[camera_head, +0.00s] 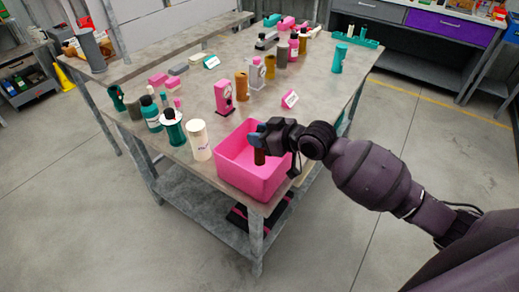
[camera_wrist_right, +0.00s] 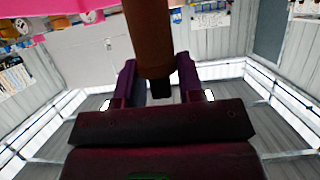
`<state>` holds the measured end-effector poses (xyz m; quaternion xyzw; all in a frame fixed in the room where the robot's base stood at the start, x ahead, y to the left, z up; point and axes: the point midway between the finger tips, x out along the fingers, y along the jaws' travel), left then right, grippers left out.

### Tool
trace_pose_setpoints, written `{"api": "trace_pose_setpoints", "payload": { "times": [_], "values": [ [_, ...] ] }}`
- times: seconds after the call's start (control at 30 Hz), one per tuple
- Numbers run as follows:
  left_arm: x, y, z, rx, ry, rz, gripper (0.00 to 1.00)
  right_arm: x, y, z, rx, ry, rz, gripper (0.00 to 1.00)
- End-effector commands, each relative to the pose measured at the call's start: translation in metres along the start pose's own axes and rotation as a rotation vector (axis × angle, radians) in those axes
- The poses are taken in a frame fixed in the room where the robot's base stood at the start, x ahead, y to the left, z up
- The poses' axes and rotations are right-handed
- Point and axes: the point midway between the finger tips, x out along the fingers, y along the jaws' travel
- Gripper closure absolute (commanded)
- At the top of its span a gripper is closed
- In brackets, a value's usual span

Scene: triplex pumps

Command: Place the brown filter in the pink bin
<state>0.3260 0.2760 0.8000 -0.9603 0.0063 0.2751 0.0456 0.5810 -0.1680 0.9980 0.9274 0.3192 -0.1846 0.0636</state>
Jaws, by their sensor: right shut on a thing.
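The pink bin (camera_head: 247,177) stands open at the near corner of the grey table. My right gripper (camera_head: 259,143) is over the bin's opening, with its arm coming in from the right. It is shut on the brown filter (camera_head: 260,157), which hangs upright below the fingers inside the bin's outline. Whether the filter touches the bin floor cannot be told. In the right wrist view the brown filter (camera_wrist_right: 150,35) sits between the purple fingers, and part of the pink bin (camera_wrist_right: 55,8) shows at the upper left. My left gripper is not in view.
A cream cylinder (camera_head: 199,140) and teal bottles (camera_head: 172,128) stand left of the bin. A pink pump part (camera_head: 223,97) and a small pink sign (camera_head: 290,99) stand behind it. Table (camera_head: 190,87) space between the parts is partly clear.

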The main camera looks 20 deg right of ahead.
Motion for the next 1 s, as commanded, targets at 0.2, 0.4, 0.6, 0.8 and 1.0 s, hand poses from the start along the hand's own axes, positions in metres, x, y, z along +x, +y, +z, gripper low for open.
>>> {"api": "trace_pose_setpoints", "payload": {
  "times": [0.2, 0.4, 0.6, 0.8, 1.0],
  "values": [
    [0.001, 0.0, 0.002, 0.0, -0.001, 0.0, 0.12, 0.005, 0.0, 0.012, 0.001, 0.001, 0.0, 1.0],
    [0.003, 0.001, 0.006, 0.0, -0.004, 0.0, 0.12, 0.014, 0.0, 0.034, 0.003, -0.002, -0.001, 1.0],
    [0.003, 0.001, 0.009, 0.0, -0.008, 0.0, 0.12, 0.021, 0.0, 0.05, 0.001, 0.0, 0.0, 1.0],
    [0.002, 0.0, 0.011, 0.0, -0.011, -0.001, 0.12, 0.02, 0.0, 0.049, 0.0, 0.001, 0.0, 1.0],
    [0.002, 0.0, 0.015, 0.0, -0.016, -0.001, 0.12, 0.022, 0.0, 0.053, 0.0, 0.0, 0.0, 1.0]
  ]
}}
